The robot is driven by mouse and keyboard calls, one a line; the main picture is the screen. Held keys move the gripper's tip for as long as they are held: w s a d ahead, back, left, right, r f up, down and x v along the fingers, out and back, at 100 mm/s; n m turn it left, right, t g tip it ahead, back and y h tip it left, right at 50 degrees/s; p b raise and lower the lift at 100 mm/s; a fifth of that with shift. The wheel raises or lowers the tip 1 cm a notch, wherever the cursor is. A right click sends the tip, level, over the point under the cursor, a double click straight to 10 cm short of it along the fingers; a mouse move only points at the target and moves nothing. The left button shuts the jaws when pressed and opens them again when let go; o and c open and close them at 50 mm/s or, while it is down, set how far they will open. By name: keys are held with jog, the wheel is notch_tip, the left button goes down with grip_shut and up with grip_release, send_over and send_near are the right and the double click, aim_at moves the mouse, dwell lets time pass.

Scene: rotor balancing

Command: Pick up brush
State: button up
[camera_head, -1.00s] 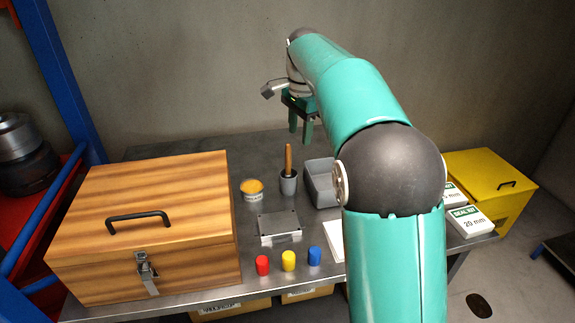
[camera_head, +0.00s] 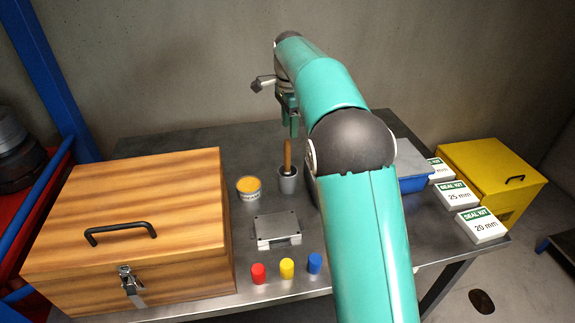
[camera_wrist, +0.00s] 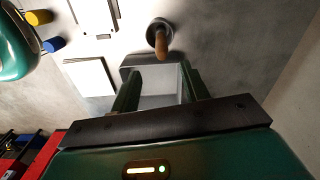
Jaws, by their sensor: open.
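The brush (camera_head: 287,152) stands in a small grey cup (camera_head: 288,183) on the metal table, its wooden handle pointing up. My gripper (camera_head: 292,128) is above and just behind the handle in the head view, apart from it. In the wrist view, my gripper's two fingers (camera_wrist: 160,88) are spread with nothing held between them. The brush handle (camera_wrist: 164,42) and its cup (camera_wrist: 153,30) show beyond the fingertips there. The bristle end is hidden inside the cup.
A tin of yellow contents (camera_head: 249,188) stands left of the cup. A wooden case (camera_head: 125,220), metal box (camera_head: 277,229), coloured caps (camera_head: 287,267) and seal-kit boxes (camera_head: 480,226) surround.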

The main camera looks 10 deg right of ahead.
send_over(287, 171)
jog(key=f, duration=0.5)
jog(key=shift+w+d+f, duration=0.25)
jog(key=shift+d+f, duration=0.05)
jog(key=shift+d, duration=0.1)
jog(key=shift+w+f, duration=0.15)
jog(key=shift+f, duration=0.2)
jog(key=shift+w+a+f, duration=0.1)
jog(key=shift+a+f, duration=0.05)
jog(key=shift+f, duration=1.05)
jog(key=shift+a+f, duration=0.1)
jog(key=shift+f, duration=1.1)
grip_shut()
